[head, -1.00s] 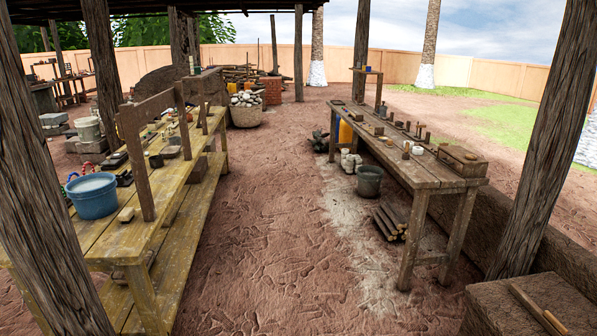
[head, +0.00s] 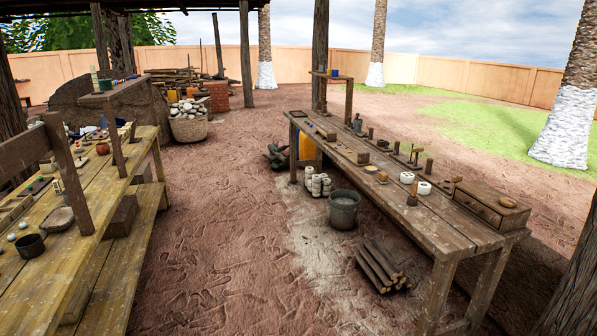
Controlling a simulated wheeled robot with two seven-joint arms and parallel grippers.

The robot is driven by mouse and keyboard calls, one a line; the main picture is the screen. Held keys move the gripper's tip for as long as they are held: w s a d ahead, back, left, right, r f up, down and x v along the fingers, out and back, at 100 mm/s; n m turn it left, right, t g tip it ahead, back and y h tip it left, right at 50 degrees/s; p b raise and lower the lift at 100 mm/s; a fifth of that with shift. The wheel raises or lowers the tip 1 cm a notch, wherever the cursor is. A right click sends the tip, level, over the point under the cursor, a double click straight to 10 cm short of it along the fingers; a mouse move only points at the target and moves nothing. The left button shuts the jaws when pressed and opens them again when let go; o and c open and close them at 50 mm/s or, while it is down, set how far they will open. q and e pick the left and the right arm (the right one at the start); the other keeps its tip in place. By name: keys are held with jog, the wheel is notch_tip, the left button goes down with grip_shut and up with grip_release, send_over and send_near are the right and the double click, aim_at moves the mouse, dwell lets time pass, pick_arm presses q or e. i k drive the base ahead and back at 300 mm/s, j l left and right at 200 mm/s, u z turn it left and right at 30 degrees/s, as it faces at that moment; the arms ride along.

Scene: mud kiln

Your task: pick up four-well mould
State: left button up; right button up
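I cannot pick out the four-well mould with certainty. Small wooden pieces stand on the right workbench (head: 437,233), too small to tell apart, among them a low block (head: 363,157) and a larger brown box (head: 490,204) at its near end. A wooden piece with hollows or slots (head: 14,210) lies at the left edge on the left workbench (head: 88,262), partly cut off by the frame. Neither of my grippers is in view.
Bare earth (head: 215,235) lies open between the benches. A grey bucket (head: 343,212), stacked firewood (head: 380,268) and pale cylinders (head: 318,185) are at the right bench's foot. A basket of stones (head: 188,127) stands farther back. A post (head: 575,300) is at the lower right.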

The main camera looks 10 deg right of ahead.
aim_at(407, 178)
jog(key=i+z, duration=0.2)
jog(key=i, duration=0.3)
jog(key=i+z, duration=0.25)
jog(key=i, duration=0.25)
jog(key=i+j+z, duration=0.2)
jog(key=i, duration=0.3)
jog(key=i+j+z, duration=0.1)
jog(key=i+z, duration=0.15)
jog(key=i, duration=0.25)
